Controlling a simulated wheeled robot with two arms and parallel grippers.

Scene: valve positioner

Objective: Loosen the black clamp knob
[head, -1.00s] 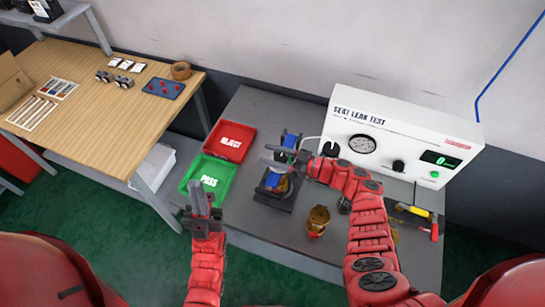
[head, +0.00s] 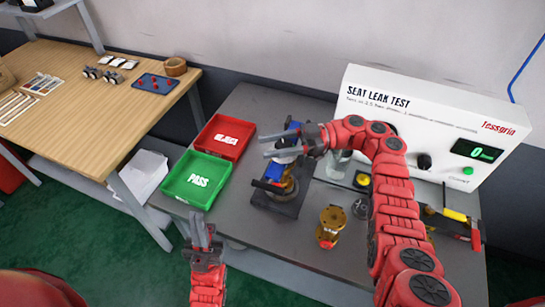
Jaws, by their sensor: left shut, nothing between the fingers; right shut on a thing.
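The clamp fixture stands on the grey bench, with a black base plate (head: 283,207), a blue upright (head: 272,170) and a round metal part held in it. My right gripper (head: 278,143) comes in from the right over the top of the fixture, its fingers pointing left. It is shut on what appears to be the black clamp knob, which the fingers largely hide. My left gripper (head: 201,228) is shut and empty, fingers up, in front of the bench's left edge and apart from the fixture.
A red reject tray (head: 222,137) and a green pass tray (head: 198,180) lie left of the fixture. A brass valve (head: 331,226) stands to its right.

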